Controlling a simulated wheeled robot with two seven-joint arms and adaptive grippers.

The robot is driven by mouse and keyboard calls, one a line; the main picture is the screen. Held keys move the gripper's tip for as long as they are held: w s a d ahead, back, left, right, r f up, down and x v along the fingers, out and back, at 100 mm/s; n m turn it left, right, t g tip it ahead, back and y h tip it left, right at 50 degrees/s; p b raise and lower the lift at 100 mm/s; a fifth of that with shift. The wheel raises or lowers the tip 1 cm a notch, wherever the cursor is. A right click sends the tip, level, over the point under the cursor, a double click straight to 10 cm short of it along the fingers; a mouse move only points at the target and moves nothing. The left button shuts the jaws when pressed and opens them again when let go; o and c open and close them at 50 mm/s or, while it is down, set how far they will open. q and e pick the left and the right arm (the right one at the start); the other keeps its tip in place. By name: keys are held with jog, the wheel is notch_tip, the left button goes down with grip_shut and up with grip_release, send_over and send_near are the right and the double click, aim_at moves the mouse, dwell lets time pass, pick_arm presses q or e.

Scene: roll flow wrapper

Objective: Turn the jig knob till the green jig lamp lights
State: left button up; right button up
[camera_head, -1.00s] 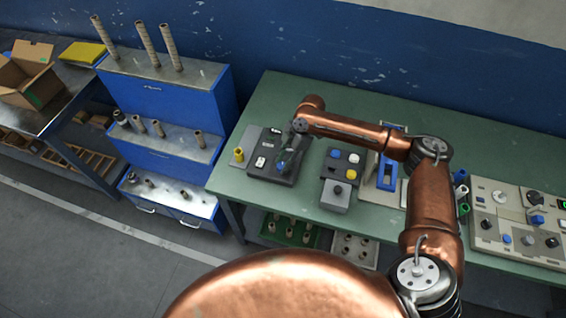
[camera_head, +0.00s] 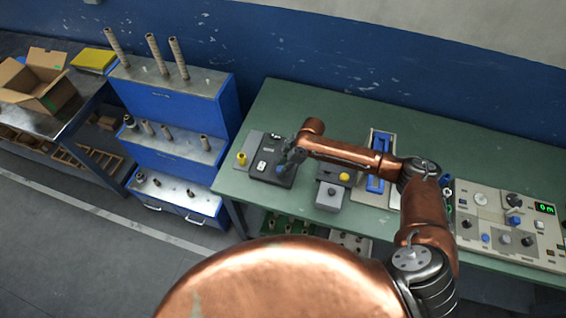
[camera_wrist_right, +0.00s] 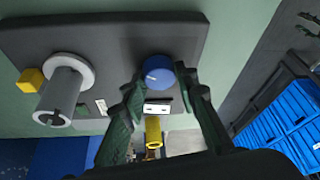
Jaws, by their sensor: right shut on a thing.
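The jig is a dark block (camera_head: 266,177) at the left end of the green bench. In the right wrist view its dark plate (camera_wrist_right: 110,36) carries a round blue knob (camera_wrist_right: 158,72) with a pale mark on top. My right gripper (camera_wrist_right: 163,80) has its fingers on both sides of the blue knob and is shut on it. In the head view the right gripper (camera_head: 288,160) is over the block and hides the knob. A small white panel (camera_wrist_right: 157,109) sits beside the knob. I cannot make out a lit green lamp on the jig. My left gripper is out of view.
A grey cylinder (camera_wrist_right: 62,90) and a yellow block (camera_wrist_right: 32,80) stand near the knob. On the bench are a grey button box (camera_head: 329,198), a blue fixture (camera_head: 379,160) and a control panel (camera_head: 500,228) with a green display. A blue stepped rack (camera_head: 172,95) stands left.

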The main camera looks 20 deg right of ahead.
jog(key=m+p, duration=0.2)
jog(key=p, duration=0.1)
jog(key=m+t+p, duration=0.1)
jog(key=m+p, duration=0.1)
jog(key=p, duration=0.1)
jog(key=shift+s+a+r+m+t+h+p, duration=0.1)
jog(key=shift+s+r+m+t+h+p, duration=0.1)
jog(key=shift+m+t+h+p, duration=0.15)
jog(key=shift+w+f+m+t+h+p, duration=0.15)
jog(key=shift+m+t+h+p, duration=0.1)
jog(key=shift+m+p, duration=0.65)
jog(key=o, duration=1.2)
jog(key=shift+c, duration=0.2)
jog(key=v, duration=1.2)
